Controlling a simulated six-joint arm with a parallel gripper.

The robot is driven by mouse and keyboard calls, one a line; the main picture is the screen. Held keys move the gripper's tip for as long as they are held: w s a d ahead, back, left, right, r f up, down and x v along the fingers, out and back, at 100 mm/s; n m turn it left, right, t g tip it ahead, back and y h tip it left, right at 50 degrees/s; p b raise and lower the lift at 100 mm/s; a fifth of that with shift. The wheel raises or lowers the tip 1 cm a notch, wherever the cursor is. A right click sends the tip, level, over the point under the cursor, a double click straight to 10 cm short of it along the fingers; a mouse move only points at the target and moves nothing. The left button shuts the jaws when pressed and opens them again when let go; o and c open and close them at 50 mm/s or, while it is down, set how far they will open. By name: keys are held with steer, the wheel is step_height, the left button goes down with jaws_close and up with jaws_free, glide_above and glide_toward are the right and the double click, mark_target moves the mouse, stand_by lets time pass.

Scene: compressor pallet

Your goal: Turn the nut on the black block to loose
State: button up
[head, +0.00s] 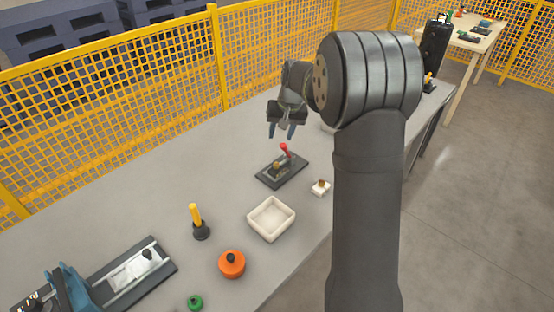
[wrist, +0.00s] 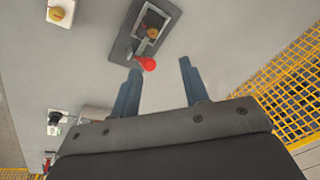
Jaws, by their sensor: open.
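My gripper (head: 281,131) is open and empty above the table, behind the dark plate in the head view. In the wrist view its two blue fingers (wrist: 160,67) are apart. The dark plate (head: 294,176) carries a red-tipped lever and a brass-coloured piece; it also shows in the wrist view (wrist: 122,48), just beyond the fingers. A small white block (head: 320,190) with a brass-coloured nut (head: 321,183) sits right of the plate. In the wrist view, a pale block (wrist: 54,129) with a black round piece stands at lower left. I cannot make out for certain a black block with a nut.
A white tray (head: 289,228), an orange round part (head: 232,264), a green knob (head: 195,302) and a yellow-handled tool (head: 196,215) stand nearer on the grey table. A rail fixture (head: 163,258) is at left. Yellow fencing (head: 120,92) runs behind. My arm hides part of the table's right side.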

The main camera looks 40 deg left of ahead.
mark_target(276, 163)
step_height(276, 163, up, 4)
steer(key=a+m+h, duration=0.3)
steer(key=m, duration=0.8)
steer(key=f, duration=1.7)
steer(key=shift+w+d+f, duration=0.2)
steer(key=shift+d+f, duration=0.05)
jaws_close()
